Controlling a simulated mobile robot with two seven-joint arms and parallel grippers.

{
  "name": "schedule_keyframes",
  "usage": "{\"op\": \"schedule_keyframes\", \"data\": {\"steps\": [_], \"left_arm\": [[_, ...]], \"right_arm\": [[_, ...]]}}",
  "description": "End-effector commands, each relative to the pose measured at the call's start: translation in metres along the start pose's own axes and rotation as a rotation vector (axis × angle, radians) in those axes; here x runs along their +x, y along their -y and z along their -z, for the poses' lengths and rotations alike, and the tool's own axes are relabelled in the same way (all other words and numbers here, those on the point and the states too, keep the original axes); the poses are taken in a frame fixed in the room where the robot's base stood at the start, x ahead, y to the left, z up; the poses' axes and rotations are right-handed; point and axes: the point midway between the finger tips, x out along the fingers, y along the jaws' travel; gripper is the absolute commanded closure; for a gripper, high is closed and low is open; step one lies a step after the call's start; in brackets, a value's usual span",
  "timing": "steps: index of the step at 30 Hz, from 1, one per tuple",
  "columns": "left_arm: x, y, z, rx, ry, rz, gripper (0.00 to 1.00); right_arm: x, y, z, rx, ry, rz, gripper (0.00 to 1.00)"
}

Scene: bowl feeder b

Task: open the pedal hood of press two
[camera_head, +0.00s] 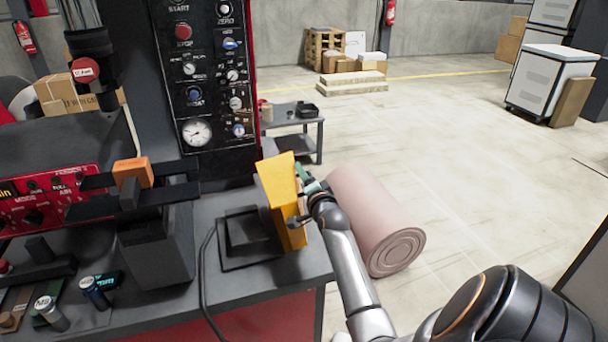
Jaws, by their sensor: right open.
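The yellow pedal hood (280,190) stands upright at the right side of a black square base (232,264) on the grey top of the bench. The base shows uncovered to the left of the hood, with a dark raised block (245,230) in it. My right gripper (299,197) is at the hood's right side, with its fingers open and close against it. I cannot tell whether they touch the hood. My left gripper is not in view.
The press's control panel (205,75) rises behind the base. A black cable (203,270) runs along the bench. An orange block (132,172) sits on dark bars at the left. A pink roll (375,215) lies on the floor to the right, with open floor beyond.

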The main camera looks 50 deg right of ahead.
Motion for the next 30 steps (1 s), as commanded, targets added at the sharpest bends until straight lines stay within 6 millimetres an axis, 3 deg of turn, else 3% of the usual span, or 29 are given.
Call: {"op": "schedule_keyframes", "data": {"steps": [8, 22, 30], "left_arm": [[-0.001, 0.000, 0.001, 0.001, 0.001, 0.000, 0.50], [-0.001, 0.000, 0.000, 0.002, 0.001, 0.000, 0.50], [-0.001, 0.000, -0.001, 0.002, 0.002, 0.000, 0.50]], "right_arm": [[-0.021, 0.000, -0.001, 0.001, 0.000, 0.000, 0.55], [-0.106, -0.001, 0.000, -0.001, 0.000, -0.001, 0.55], [-0.125, 0.000, 0.000, 0.000, 0.000, -0.001, 0.55]]}}
